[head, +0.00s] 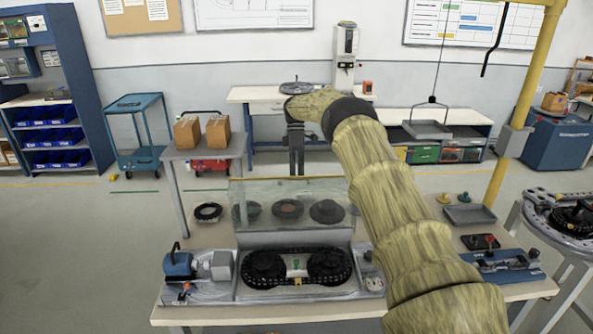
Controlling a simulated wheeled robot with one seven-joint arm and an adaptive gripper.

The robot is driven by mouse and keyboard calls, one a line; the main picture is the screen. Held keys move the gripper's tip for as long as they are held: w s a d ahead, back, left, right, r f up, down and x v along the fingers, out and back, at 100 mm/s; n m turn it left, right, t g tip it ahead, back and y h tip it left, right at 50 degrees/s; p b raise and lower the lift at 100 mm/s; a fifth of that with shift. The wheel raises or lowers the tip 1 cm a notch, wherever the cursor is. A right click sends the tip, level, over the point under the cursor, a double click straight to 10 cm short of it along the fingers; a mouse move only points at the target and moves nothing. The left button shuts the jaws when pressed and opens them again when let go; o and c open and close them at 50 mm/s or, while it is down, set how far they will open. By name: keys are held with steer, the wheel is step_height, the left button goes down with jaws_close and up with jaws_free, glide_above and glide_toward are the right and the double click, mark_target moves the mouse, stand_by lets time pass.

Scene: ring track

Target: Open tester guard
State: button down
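The tester (297,287) sits at the front of the near table, with two dark wheels and a chain around them. Its guard, a clear pane (270,203) with a yellowish top edge, stands upright behind the wheels. Several dark discs show through the pane. No pane is visible over the wheels. My gripper (296,172) points down, its dark fingers ending just above the guard's top edge in the picture. I cannot tell whether it touches the guard, or how wide its fingers are apart. My arm hides the guard's right end.
A blue motor unit (178,263) stands left of the tester, and a blue fixture (503,265) lies at the table's right. A black ring (208,212) and a grey tray (469,214) lie farther back. A yellow post (514,115) rises at the right.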

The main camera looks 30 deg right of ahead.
steer(key=shift+x, duration=1.1)
steer(key=c, duration=1.5)
jaws_free()
steer(key=shift+w+f, duration=0.15)
steer(key=shift+w, duration=0.05)
steer(key=shift+c, duration=0.2)
steer(key=o, duration=0.4)
steer(key=shift+w+d+f, duration=0.1)
steer(key=shift+w+d, duration=0.05)
steer(key=shift+w, duration=0.05)
steer(key=shift+c, duration=0.9)
steer(key=shift+d+r, duration=0.1)
steer(key=shift+r, duration=0.55)
steer(key=shift+c, duration=1)
step_height(320, 180, up, 10)
steer(key=shift+f, duration=0.2)
steer(key=shift+w+r, duration=0.1)
